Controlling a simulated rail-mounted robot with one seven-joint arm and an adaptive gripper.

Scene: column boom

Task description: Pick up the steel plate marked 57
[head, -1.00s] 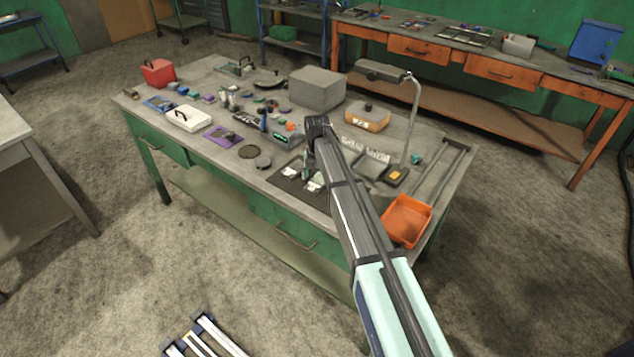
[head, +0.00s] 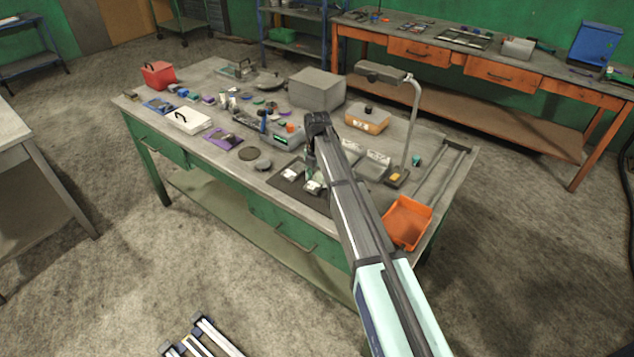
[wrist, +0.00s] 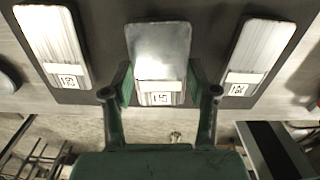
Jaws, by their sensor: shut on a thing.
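Three bright steel plates show in the wrist view, each with a small white number label at its lower end. The middle plate (wrist: 158,50) is between the two green fingers of my gripper (wrist: 160,92), which is shut on it. Its label appears upside down and seems to read 57. The left plate (wrist: 52,45) and right plate (wrist: 258,50) lie apart from the fingers on a dark mat (wrist: 205,25). In the head view my gripper (head: 310,178) is over the mat (head: 283,184), and my arm hides part of it. I cannot tell whether the held plate is clear of the mat.
A lamp (head: 414,110) stands right of my arm, with an orange bin (head: 407,222) at the table's right end. A grey box (head: 317,90) and a wooden-coloured box (head: 367,120) stand behind. Small parts and a white case (head: 188,121) crowd the left side.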

